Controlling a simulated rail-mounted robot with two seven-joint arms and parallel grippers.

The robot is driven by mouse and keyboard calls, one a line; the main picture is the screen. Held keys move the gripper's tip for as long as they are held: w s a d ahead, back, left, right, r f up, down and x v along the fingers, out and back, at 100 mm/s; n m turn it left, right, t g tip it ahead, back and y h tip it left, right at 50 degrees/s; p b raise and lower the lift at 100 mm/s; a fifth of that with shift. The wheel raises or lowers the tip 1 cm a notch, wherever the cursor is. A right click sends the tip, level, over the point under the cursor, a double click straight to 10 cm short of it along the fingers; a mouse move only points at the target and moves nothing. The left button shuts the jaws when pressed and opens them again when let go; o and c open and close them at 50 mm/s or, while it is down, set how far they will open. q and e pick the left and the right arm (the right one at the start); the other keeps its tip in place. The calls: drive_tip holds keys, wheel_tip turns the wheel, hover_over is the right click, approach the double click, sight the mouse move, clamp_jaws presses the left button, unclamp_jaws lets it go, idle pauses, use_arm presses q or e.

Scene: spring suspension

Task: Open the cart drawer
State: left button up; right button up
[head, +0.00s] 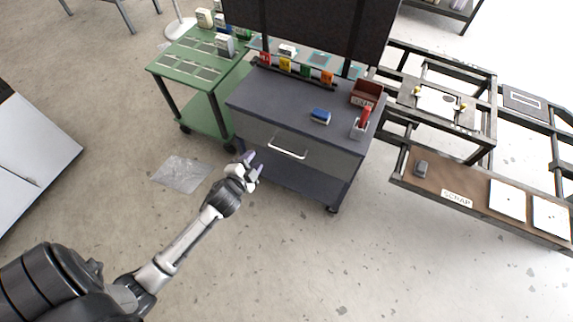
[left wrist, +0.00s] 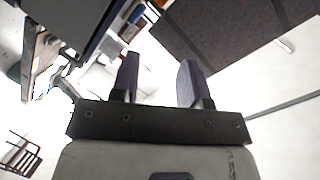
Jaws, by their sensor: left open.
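The dark grey cart (head: 262,97) stands ahead with a lighter grey drawer front (head: 325,158) below its top. The drawer looks shut, flush with the cart. A pale bar handle (head: 287,148) runs across the drawer front. My left gripper (head: 254,164) is open and empty, in front of the cart, to the left of the handle and slightly below it in the picture, apart from it. In the left wrist view its two purple-grey fingers (left wrist: 157,82) stand apart with nothing between them. The handle cannot be made out surely there. My right gripper is not in view.
On the cart top are a blue block (head: 320,116), a dark red box (head: 366,93) and a holder with a red item (head: 362,122). A green cart (head: 172,62) stands at left, a brown scrap bench (head: 438,181) at right.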

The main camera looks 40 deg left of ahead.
use_arm(q)
drive_tip(key=w+a+f+m+t+h+b, duration=0.1)
drive_tip(key=w+a+f+m+t+b, duration=0.15)
drive_tip(key=f+b, duration=0.4)
drive_tip(key=w+a+f+m+t+h+b, duration=0.1)
drive_tip(key=w+f+m+b, duration=0.15)
drive_tip(key=f+b, duration=0.4)
drive_tip(key=m+t+h+b, duration=0.2)
drive_tip(key=m+h+b, duration=0.4)
drive_tip(key=b, duration=0.6)
approach(287, 152)
drive_tip(key=shift+m+g+y, duration=0.25)
drive_tip(key=shift+m+y, duration=0.05)
drive_tip(key=shift+m, duration=0.3)
drive_tip(key=shift+b+x, duration=2.55)
drive_tip(key=shift+x, duration=2.4)
drive_tip(key=shift+a+f, duration=0.1)
drive_tip(key=shift+f, duration=0.05)
clamp_jaws()
